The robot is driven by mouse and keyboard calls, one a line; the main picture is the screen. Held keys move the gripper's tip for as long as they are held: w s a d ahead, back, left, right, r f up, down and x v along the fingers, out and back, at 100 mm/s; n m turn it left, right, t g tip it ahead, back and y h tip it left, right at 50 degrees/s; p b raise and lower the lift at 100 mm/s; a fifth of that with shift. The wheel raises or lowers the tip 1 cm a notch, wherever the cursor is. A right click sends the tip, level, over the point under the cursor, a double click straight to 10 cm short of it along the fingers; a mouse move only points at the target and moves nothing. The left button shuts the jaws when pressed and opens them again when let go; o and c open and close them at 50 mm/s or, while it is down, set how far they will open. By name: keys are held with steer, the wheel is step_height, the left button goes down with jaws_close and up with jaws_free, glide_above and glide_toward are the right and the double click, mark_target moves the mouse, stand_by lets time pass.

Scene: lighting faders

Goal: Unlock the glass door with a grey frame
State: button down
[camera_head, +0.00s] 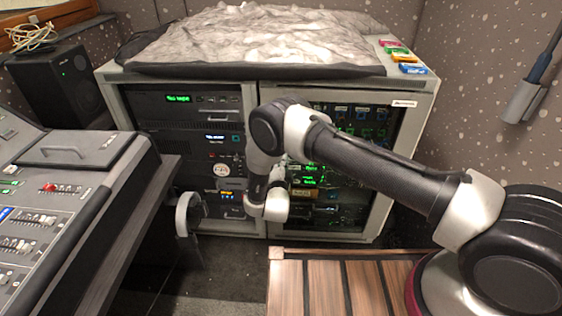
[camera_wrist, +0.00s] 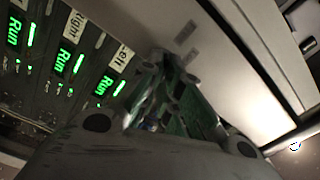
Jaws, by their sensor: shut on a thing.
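The glass door (camera_head: 345,95) with a grey frame forms the right half of the rack cabinet and looks closed. Racked gear with green lights shows through its glass. My arm crosses in front of it, and my gripper (camera_head: 278,178) is at the frame's left side, mostly hidden by my own wrist. In the wrist view my gripper (camera_wrist: 168,68) has its fingers brought together on a small part against the pale frame (camera_wrist: 215,75). That part, likely the lock or its key, is hidden between the fingers, so its turn cannot be seen.
An open rack bay (camera_head: 180,130) is left of the door. A mixing desk (camera_head: 75,190) fills the left side, with a curved grey piece (camera_head: 187,213) beside it. Coloured tags (camera_head: 400,56) lie on the cabinet top. A wooden slatted surface (camera_head: 330,285) is in front.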

steer(key=shift+d+f+m, duration=0.1)
steer(key=shift+f+m, duration=0.05)
steer(key=shift+m, duration=0.95)
steer(key=shift+f+m, duration=0.1)
steer(key=shift+m, duration=1)
steer(key=c, duration=1.6)
jaws_free()
steer(key=shift+c, duration=0.2)
steer(key=shift+s, duration=0.1)
steer(key=s, duration=1.1)
steer(key=shift+s+a, duration=0.25)
steer(key=shift+s, duration=0.15)
